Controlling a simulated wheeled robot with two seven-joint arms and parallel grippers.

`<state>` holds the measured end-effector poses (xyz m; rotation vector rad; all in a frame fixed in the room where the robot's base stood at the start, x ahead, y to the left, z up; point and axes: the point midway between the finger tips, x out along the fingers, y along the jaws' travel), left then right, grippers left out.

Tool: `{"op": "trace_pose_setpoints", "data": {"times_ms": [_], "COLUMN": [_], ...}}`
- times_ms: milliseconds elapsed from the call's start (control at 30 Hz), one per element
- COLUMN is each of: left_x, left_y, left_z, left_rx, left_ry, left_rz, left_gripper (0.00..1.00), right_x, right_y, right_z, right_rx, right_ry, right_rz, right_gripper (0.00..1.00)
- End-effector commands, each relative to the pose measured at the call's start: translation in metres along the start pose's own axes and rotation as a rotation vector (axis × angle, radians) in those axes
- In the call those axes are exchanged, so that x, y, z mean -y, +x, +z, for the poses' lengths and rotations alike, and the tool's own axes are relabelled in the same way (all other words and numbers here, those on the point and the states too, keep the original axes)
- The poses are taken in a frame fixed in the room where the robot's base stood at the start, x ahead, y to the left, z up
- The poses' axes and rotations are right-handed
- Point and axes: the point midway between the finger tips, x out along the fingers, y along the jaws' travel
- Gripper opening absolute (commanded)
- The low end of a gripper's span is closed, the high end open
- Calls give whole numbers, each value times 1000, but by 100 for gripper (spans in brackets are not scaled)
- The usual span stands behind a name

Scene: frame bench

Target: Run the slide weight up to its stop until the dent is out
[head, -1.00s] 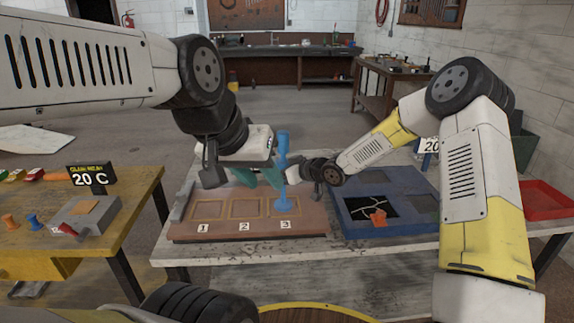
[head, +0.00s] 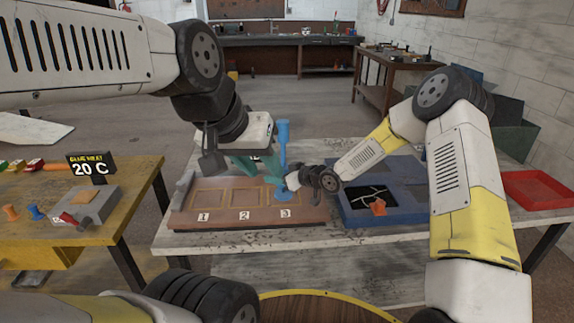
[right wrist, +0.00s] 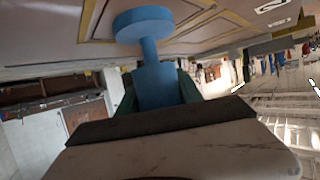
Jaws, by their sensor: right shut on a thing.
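A blue slide puller (head: 283,133) stands upright on the field marked 3 of the brown panel (head: 245,219). My right gripper (head: 287,183) is low on the puller, its jaws shut on the blue slide weight. In the right wrist view the slide weight (right wrist: 157,86) sits between the teal fingers, below a narrower neck and the round blue tab (right wrist: 142,22) against the panel. My left gripper (head: 258,166) is beside the puller's shaft on its left; whether its jaws close on the shaft is unclear. The dent is not visible.
Right of the panel is a blue tray (head: 345,207) with a cracked black area and an orange piece (head: 379,208). A red tray (head: 540,190) lies at the far right. The left table (head: 120,200) holds a grey block (head: 86,206) and a 20 C sign (head: 90,168).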

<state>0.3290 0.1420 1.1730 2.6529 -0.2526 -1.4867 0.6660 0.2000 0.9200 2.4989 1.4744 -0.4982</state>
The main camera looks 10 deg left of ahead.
Motion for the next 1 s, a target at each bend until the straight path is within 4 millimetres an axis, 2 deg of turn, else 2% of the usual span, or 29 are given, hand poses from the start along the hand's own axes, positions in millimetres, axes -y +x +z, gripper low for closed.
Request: {"op": "trace_pose_setpoints", "data": {"times_ms": [133,167,267,567,667,1000], "left_x": [0,0,0,0,0,0], "left_y": [0,0,0,0,0,0], "left_z": [0,0,0,0,0,0], "left_rx": [0,0,0,0,0,0], "left_ry": [0,0,0,0,0,0], "left_rz": [0,0,0,0,0,0], "left_gripper": [36,36,36,36,36,36], "right_x": [0,0,0,0,-1,-1], "right_y": [4,4,3,3,-3,-58], "right_z": [8,7,7,7,7,7], "right_rx": [-1,-2,-2,-1,-1,-2], "right_ry": [0,-1,-1,0,0,0], "right_rz": [-1,0,0,0,2,2], "right_gripper": [0,47,66,68,68,68]}}
